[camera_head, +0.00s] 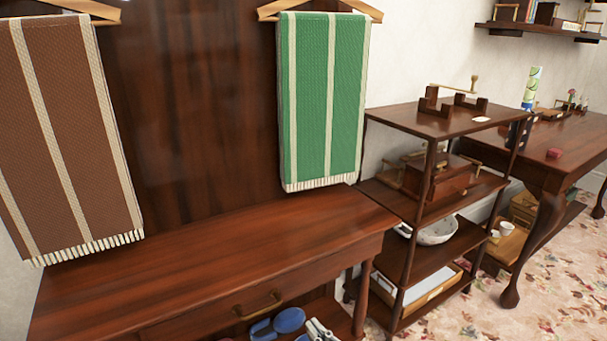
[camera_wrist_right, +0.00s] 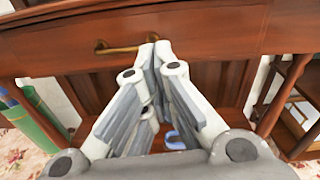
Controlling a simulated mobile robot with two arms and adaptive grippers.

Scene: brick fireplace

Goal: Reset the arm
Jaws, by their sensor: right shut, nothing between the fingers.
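My right gripper (camera_head: 318,328) shows at the bottom edge of the head view, in front of the wooden side table (camera_head: 215,240). In the right wrist view its grey-white fingers (camera_wrist_right: 155,50) come together at the tips, shut and empty. The tips appear just right of the brass drawer handle (camera_wrist_right: 118,48); I cannot tell the gap between them. The same handle (camera_head: 258,305) shows on the drawer front in the head view. My left gripper is not in view.
A brown striped towel (camera_head: 75,130) and a green striped towel (camera_head: 325,95) hang above the bare tabletop. Blue items (camera_head: 290,320) show below the drawer. A tiered shelf (camera_head: 425,120) and a desk (camera_head: 560,140) stand at right. Flowered carpet (camera_head: 540,290) is open there.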

